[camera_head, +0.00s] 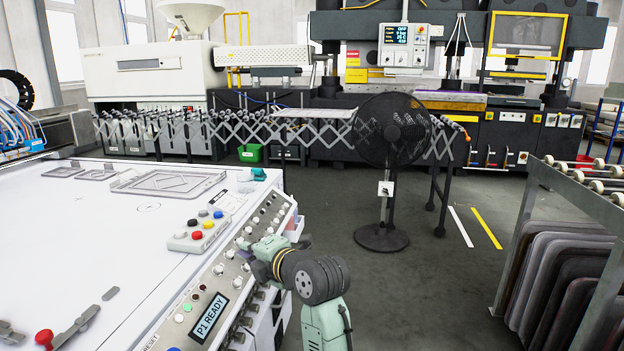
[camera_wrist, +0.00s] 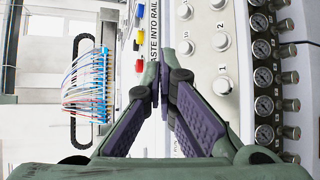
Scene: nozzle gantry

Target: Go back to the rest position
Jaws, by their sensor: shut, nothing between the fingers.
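My gripper (camera_wrist: 160,76) is shut and empty; its two dark purple finger pads meet at the tips in the wrist view. In the head view my arm reaches in from the bottom centre, and its end lies over the front control panel (camera_head: 206,300) of the white machine table. That panel carries white knobs and a small display reading "P1 READY" (camera_head: 209,305). In the wrist view the fingertips point along the panel, beside white knobs (camera_wrist: 221,42). I cannot tell whether they touch it.
A button box (camera_head: 198,230) stands on the white table (camera_head: 110,270). A black pedestal fan (camera_head: 391,130) stands on open grey floor ahead. A roller rack (camera_head: 580,180) is at right. Pressure gauges (camera_wrist: 263,77) line the panel.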

